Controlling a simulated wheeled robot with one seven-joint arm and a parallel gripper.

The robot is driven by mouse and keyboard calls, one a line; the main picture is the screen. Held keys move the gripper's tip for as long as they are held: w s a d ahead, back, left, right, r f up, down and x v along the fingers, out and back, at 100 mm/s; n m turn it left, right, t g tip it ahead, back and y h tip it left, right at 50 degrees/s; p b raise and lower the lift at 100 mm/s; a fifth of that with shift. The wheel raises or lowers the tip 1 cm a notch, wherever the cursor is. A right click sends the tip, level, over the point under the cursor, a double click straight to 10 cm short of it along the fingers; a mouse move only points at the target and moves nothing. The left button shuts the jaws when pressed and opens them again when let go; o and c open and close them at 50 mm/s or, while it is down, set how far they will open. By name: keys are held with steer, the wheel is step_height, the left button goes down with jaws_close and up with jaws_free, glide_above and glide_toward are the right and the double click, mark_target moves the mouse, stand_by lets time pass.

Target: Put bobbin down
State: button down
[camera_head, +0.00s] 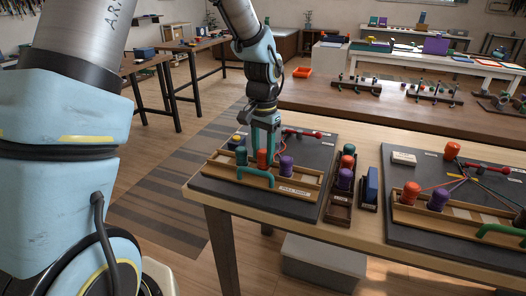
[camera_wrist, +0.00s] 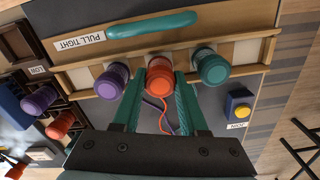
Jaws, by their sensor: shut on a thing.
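My gripper (camera_wrist: 160,88) points down and is shut on the orange-red bobbin (camera_wrist: 159,77), which is at the wooden rack (camera_wrist: 257,50). Whether the bobbin's base touches the rack is hard to tell. In the head view, the orange-red bobbin (camera_head: 263,160) shows below my gripper (camera_head: 264,147). In the wrist view, the purple bobbin (camera_wrist: 111,82) stands to its left and the teal bobbin (camera_wrist: 210,66) to its right, both at the rack. Red and purple cords (camera_wrist: 164,112) run between my fingers.
A teal handle (camera_wrist: 150,25) lies along the rack beside a "PULL TIGHT" label. A blue box with a yellow button (camera_wrist: 239,107) is at the right. A dark holder (camera_head: 339,213) with spare bobbins stands beside the board. A second braiding board (camera_head: 440,245) is further right.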

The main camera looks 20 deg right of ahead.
mark_target(263, 151)
steer(key=shift+f, duration=0.2)
steer(key=shift+f, duration=0.25)
steer(key=shift+c, duration=2.2)
jaws_free()
steer(key=shift+r, duration=0.1)
step_height(263, 151, up, 13)
steer(key=b, duration=0.1)
steer(key=s+a+f+n, duration=0.1)
steer(key=a+f+n, duration=0.1)
steer(key=a, duration=0.8)
steer(key=s+a+f+n+t, duration=0.1)
steer(key=a+f+n, duration=0.2)
steer(key=a, duration=0.7)
steer(key=s+a+f+n, duration=0.2)
steer(key=a+n, duration=0.3)
steer(key=a, duration=0.5)
steer(key=shift+f+t+p, duration=0.15)
steer(key=shift+t+p, duration=0.15)
